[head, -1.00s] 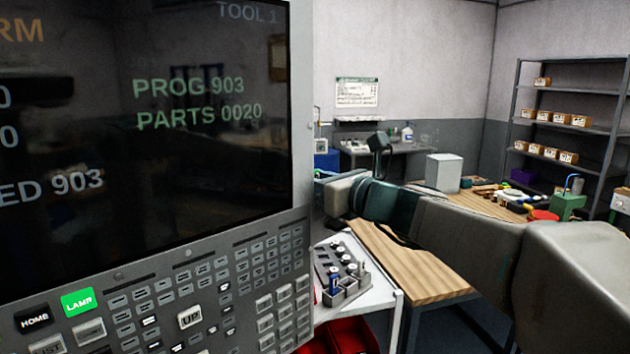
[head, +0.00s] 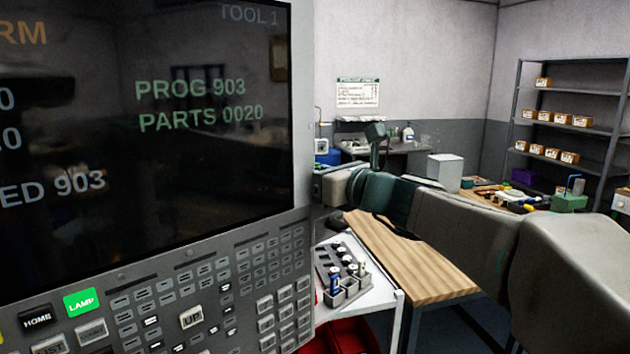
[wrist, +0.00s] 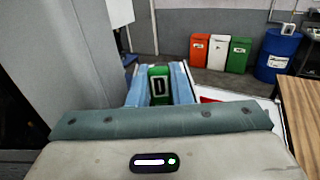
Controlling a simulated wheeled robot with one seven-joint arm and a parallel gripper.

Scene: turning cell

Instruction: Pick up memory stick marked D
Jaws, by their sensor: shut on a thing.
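A green memory stick with a white letter D on a black patch (wrist: 159,86) shows in the wrist view. It sits between the two blue fingers of my gripper (wrist: 160,78), which is shut on it. The lower end of the stick is hidden behind the gripper body. In the head view my arm reaches from the right toward the control panel, and the gripper and the stick are hidden behind the panel's edge.
A machine control panel (head: 150,130) fills the left of the head view. A white cart (head: 385,296) with a grey tool holder (head: 350,288) stands beside it. A wooden bench (head: 410,258) lies under my arm. Red, white and green bins (wrist: 218,51) and a blue drum (wrist: 278,55) stand by the wall.

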